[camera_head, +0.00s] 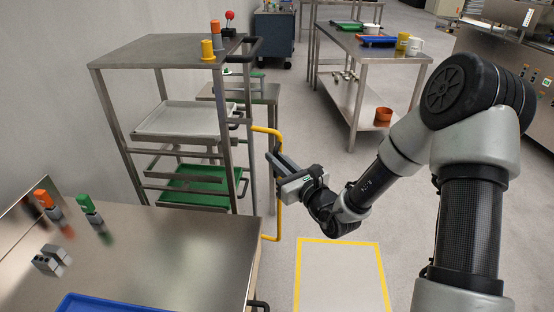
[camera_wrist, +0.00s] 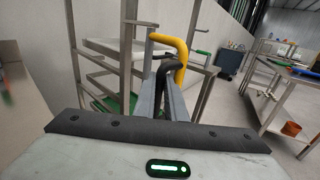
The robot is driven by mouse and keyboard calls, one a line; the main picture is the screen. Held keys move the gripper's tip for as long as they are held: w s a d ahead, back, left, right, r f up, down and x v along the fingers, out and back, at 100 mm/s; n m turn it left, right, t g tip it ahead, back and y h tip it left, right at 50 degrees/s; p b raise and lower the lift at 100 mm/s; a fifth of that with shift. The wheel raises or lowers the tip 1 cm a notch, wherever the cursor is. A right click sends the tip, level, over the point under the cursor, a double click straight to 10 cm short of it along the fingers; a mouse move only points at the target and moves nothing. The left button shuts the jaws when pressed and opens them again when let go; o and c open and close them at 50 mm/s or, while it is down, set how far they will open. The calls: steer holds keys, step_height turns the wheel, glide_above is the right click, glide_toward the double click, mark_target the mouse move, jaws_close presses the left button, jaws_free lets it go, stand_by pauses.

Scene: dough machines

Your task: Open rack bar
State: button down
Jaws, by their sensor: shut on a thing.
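The rack (camera_head: 165,52) is a grey metal frame with trays, standing at the left in the head view. The yellow rack bar (camera_head: 268,130) is a bent tube on its right side, with an upper arm reaching the frame and a long vertical part running down. The bar's bent top also shows in the wrist view (camera_wrist: 170,41), just beyond my fingers. My gripper (camera_head: 274,160) is at the bar's vertical part, below the upper bend, and is shut on it. The fingers (camera_wrist: 163,97) partly hide the contact in both views.
A steel table (camera_head: 190,238) with a blue tray (camera_head: 100,304) is at front left. A white tray (camera_head: 178,118) and a green tray (camera_head: 205,183) sit in the rack. Another table (camera_head: 375,55) stands behind my arm. The floor right of the bar is open, with a yellow-outlined area (camera_head: 340,243).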

steer(key=shift+w+a+r, duration=0.1)
steer(key=shift+r, duration=0.15)
steer(key=c, duration=2.1)
jaws_free()
steer(key=shift+f, duration=0.1)
steer(key=s, duration=0.4)
steer(key=s+p, duration=0.1)
steer(key=s, duration=0.3)
steer(key=s+p, duration=0.1)
steer(key=s, duration=0.3)
steer(key=shift+a, duration=0.4)
steer(key=s+p, duration=0.1)
steer(key=p, duration=0.2)
steer(key=shift+s, duration=0.1)
